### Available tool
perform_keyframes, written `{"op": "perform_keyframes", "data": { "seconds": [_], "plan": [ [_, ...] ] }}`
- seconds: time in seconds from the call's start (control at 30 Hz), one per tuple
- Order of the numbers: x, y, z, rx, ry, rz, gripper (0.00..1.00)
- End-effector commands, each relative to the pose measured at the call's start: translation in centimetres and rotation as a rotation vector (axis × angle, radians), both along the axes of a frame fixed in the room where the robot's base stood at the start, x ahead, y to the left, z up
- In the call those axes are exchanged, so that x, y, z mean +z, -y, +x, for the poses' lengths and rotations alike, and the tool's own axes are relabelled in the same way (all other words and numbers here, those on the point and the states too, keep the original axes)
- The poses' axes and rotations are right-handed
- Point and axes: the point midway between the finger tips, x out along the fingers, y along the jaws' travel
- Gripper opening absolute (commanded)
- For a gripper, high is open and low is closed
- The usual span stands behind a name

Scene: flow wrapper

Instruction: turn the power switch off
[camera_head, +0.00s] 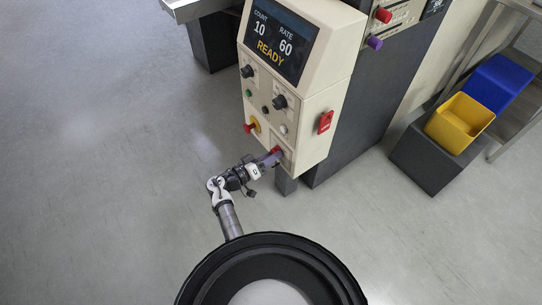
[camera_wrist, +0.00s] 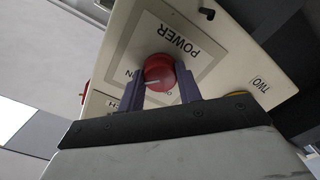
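The power switch is a red round knob (camera_wrist: 159,72) on a plate marked POWER in the wrist view. Its white pointer line points left, towards lettering that looks like ON, partly covered by a finger. More lettering below the knob is mostly hidden. My gripper (camera_wrist: 162,80) has its two purple fingers apart, one on each side of the knob. A thin gap seems to show at the right finger; contact at the left cannot be told. In the head view my gripper (camera_head: 269,158) is at the red knob (camera_head: 277,150), low on the machine's cream panel.
The cream control box (camera_head: 309,110) carries a lit screen (camera_head: 277,42) reading READY, several knobs and buttons, a red emergency button (camera_head: 249,127) and a red tag-like part (camera_head: 325,122) on its side. Yellow (camera_head: 459,122) and blue (camera_head: 500,83) bins stand right. Floor at left is clear.

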Motion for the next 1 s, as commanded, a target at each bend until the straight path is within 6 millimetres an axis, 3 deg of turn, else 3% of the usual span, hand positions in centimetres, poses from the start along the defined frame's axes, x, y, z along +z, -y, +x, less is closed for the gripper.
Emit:
{"op": "perform_keyframes", "data": {
  "seconds": [0.1,0.47,1.0],
  "plan": [
    [-0.01,-0.01,-0.02,0.000,0.000,0.000,0.12],
    [0.00,-0.01,-0.04,0.000,-0.055,-0.040,0.12],
    [0.21,0.01,-0.08,0.000,-0.419,-0.304,0.12]
  ]
}}
